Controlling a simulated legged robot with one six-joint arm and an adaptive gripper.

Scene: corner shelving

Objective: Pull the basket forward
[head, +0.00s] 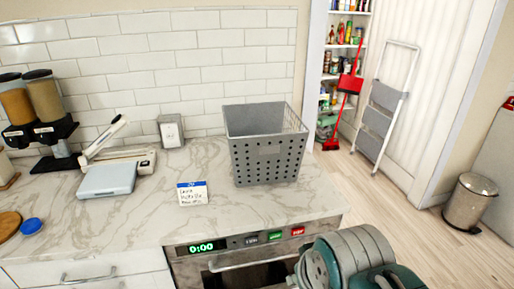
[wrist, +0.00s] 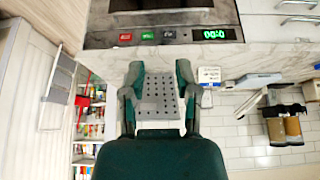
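The grey perforated basket (head: 268,160) stands upright on the marble counter (head: 130,215), near its right end and a little out from the tiled wall. In the wrist view, which is upside down, the basket (wrist: 160,98) shows between the two green fingers of my gripper (wrist: 159,72). The fingers are apart and nothing is held between them. The basket looks well beyond the fingertips, with no contact visible. In the head view only part of my arm shows at the bottom right; the gripper's fingers are not seen there.
An oven (head: 240,250) is below the counter front. Counter before the basket is clear.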

